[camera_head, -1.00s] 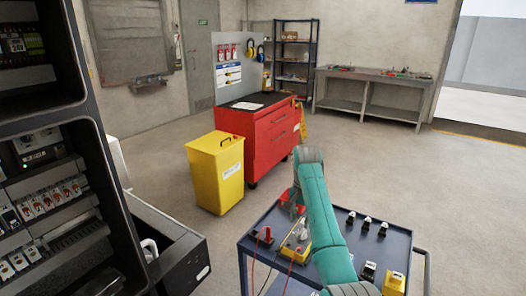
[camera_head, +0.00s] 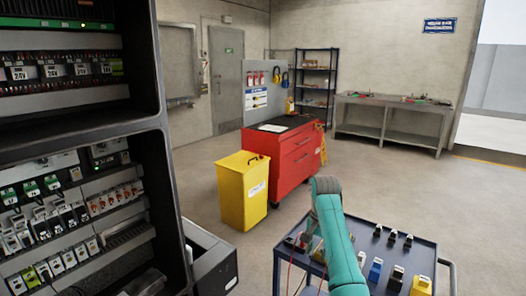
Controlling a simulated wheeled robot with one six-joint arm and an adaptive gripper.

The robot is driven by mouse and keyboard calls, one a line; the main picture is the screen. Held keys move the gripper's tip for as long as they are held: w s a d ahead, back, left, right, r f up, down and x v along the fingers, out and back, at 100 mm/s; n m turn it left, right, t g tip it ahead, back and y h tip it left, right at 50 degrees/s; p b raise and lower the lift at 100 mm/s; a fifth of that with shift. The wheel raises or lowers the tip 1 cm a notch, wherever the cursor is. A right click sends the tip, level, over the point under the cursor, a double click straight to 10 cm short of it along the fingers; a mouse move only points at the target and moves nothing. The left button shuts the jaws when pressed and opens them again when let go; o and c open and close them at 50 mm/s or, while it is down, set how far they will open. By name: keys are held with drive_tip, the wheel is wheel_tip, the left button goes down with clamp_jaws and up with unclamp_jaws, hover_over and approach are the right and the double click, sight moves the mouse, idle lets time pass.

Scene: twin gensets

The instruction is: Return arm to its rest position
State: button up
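My teal arm (camera_head: 339,240) rises from the bottom edge of the head view and stands over the blue trolley (camera_head: 420,262). Its elbow, with a grey cap, is at the top, and a greyish part of the arm hangs down behind it on the left. My gripper cannot be made out; the arm hides that area. Whether it holds anything does not show.
An open electrical cabinet (camera_head: 160,124) fills the left. A yellow bin (camera_head: 243,192) and a red tool cabinet (camera_head: 296,160) stand beyond the trolley. Small breakers and test leads lie on the trolley. A grey workbench (camera_head: 390,108) stands behind. Floor is free at right.

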drive_tip(key=s+f+n+t, duration=0.15)
drive_tip(key=s+f, duration=0.25)
drive_tip(key=f, duration=0.8)
drive_tip(key=s+f+t, duration=0.2)
drive_tip(key=s+f, duration=0.3)
drive_tip(key=f, duration=0.7)
drive_tip(key=s+d+f+n+t, duration=0.1)
drive_tip(key=s+f+t, duration=0.1)
drive_tip(key=s+f, duration=0.55)
drive_tip(key=s+f+n+t, duration=0.1)
drive_tip(key=s+f, duration=0.3)
drive_tip(key=s, duration=0.7)
drive_tip(key=s+r+n+t, duration=0.15)
drive_tip(key=s+r, duration=0.25)
drive_tip(key=s, duration=0.8)
drive_tip(key=s+r+n+t, duration=0.1)
drive_tip(key=s+r+t, duration=0.3)
drive_tip(key=s, duration=0.8)
drive_tip(key=s+r+t, duration=0.1)
drive_tip(key=s+r, duration=0.5)
drive_tip(key=r, duration=0.5)
drive_tip(key=s+r+n+t, duration=0.1)
drive_tip(key=s+r, duration=0.6)
drive_tip(key=r, duration=0.3)
drive_tip(key=shift+s+d+r+t, duration=0.25)
drive_tip(key=shift+r+t, duration=0.05)
drive_tip(key=shift+r, duration=0.1)
